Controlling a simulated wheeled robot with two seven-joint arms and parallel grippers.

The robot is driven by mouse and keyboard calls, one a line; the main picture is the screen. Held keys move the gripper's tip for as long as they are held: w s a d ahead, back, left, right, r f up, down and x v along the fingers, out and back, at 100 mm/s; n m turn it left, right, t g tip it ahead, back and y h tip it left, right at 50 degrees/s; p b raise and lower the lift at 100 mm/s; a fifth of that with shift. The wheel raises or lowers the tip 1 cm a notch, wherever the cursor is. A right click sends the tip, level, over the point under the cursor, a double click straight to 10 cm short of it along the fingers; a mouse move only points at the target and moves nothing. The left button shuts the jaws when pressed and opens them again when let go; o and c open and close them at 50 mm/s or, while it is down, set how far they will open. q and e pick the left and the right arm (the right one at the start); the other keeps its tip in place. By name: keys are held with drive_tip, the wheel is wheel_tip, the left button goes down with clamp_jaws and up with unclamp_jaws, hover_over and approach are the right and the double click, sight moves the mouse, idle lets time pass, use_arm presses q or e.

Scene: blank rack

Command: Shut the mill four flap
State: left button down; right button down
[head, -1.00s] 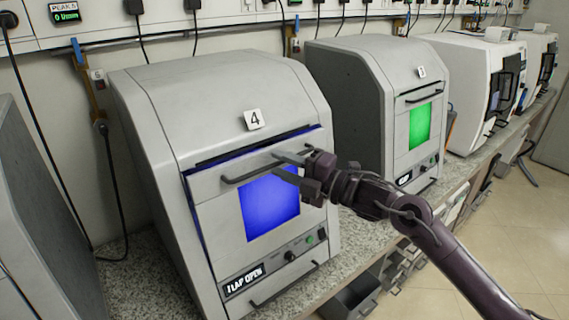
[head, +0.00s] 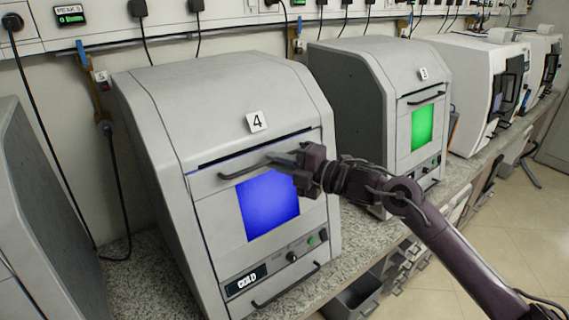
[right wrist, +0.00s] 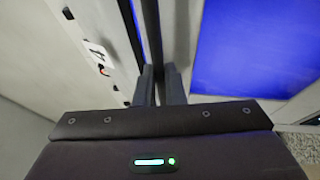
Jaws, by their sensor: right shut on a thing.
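Mill four (head: 240,105) is the grey cabinet marked "4" in the head view. Its flap (head: 210,205), with a blue window and a dark bar handle (head: 235,174), sits almost flush in the front, with a thin dark slot along its top edge. The display (head: 246,280) below reads "COLD". My right gripper (head: 281,161) is shut on the right end of the handle. The right wrist view shows its fingers (right wrist: 160,85) around the dark bar, beside the blue window. My left gripper is not in view.
Another mill with a green window (head: 380,95) stands to the right, then white machines (head: 470,90) along the bench. A grey cabinet (head: 35,200) stands close at the left. The speckled bench top (head: 145,280) is bare between them. Cables hang behind.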

drive_tip(key=c, duration=1.9)
unclamp_jaws()
drive_tip(key=o, duration=0.4)
drive_tip(key=shift+w+a+f, duration=0.1)
drive_tip(key=shift+w+a, duration=0.05)
drive_tip(key=shift+a, duration=0.05)
drive_tip(key=shift+d, duration=0.1)
drive_tip(key=b+v, duration=0.3)
drive_tip(key=v, duration=0.4)
drive_tip(key=shift+s+d, duration=0.25)
drive_tip(key=shift+d, duration=0.05)
